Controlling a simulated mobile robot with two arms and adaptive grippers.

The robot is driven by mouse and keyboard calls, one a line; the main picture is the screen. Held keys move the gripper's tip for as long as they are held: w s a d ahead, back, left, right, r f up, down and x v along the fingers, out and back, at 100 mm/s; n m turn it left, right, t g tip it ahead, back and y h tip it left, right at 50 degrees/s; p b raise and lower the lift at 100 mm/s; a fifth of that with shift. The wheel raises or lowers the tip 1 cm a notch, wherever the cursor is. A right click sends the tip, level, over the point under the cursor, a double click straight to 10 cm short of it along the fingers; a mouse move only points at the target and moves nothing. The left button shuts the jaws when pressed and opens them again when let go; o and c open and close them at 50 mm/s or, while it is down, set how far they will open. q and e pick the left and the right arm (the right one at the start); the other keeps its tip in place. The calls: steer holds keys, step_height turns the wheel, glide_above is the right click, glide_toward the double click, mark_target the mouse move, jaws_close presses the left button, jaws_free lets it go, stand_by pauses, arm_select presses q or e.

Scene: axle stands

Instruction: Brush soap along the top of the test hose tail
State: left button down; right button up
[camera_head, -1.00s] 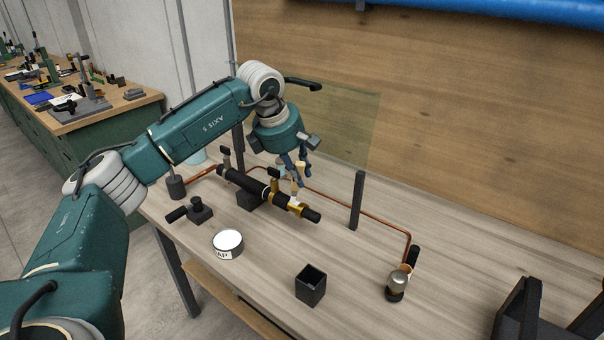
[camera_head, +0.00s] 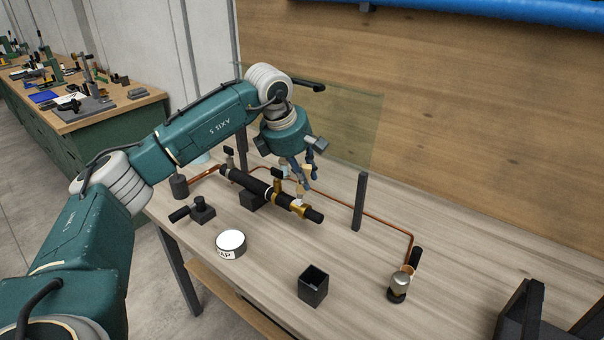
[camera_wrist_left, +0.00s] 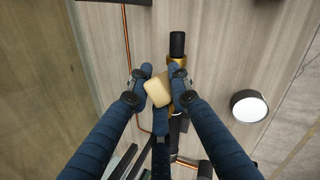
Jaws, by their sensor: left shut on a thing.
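My left gripper (camera_head: 304,174) is shut on a small brush with a pale block handle (camera_wrist_left: 158,92). It hangs over the front end of the black tube assembly (camera_head: 248,182). The brush's lower end is at or just above the brass fitting (camera_head: 301,208); I cannot tell whether it touches. The black hose tail (camera_head: 316,216) sticks out past the brass. In the left wrist view the tail (camera_wrist_left: 177,42) and brass (camera_wrist_left: 177,62) show beyond the fingers. A white-topped soap tin (camera_head: 230,244) stands in front of the tube. My right gripper is not in view.
An open black square cup (camera_head: 313,286) stands near the table's front. A copper pipe (camera_head: 385,228) runs behind to a metal knob fitting (camera_head: 400,284). A clear panel (camera_head: 345,125) with dark posts (camera_head: 359,202) stands behind. A black valve piece (camera_head: 202,211) lies at left.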

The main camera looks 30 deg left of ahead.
arm_select(q)
steer(key=shift+a, duration=0.9)
steer(key=shift+d+p, duration=0.3)
steer(key=shift+d, duration=0.6)
steer(key=shift+a, duration=0.1)
steer(key=shift+a, duration=0.75)
